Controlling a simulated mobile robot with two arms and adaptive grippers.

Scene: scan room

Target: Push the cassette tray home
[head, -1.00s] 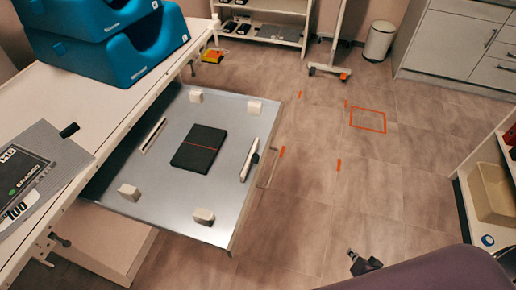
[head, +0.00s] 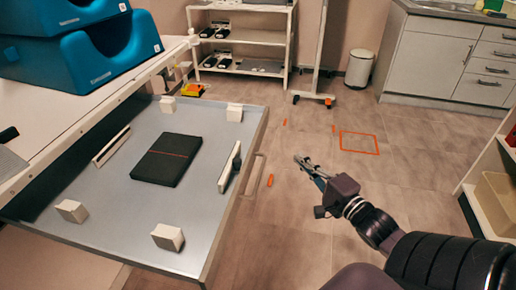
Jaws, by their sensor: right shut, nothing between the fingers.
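The cassette tray (head: 205,200) is a grey metal drawer pulled out from under the white table on the left. A flat black cassette (head: 168,160) with a red line lies on it, with white corner blocks and side guides around it. A bar handle (head: 253,172) runs along the tray's right edge. My right gripper (head: 302,160) is shut and empty. It is to the right of the handle in the picture, apart from it. My left gripper is not in view.
Blue foam supports (head: 85,50) sit on the white table (head: 40,110). A shelf trolley (head: 240,45) stands at the back, a white bin (head: 360,68) beside the grey cabinets (head: 440,60). Orange marks (head: 360,143) lie on open floor. A shelf with a beige bin (head: 497,200) is at right.

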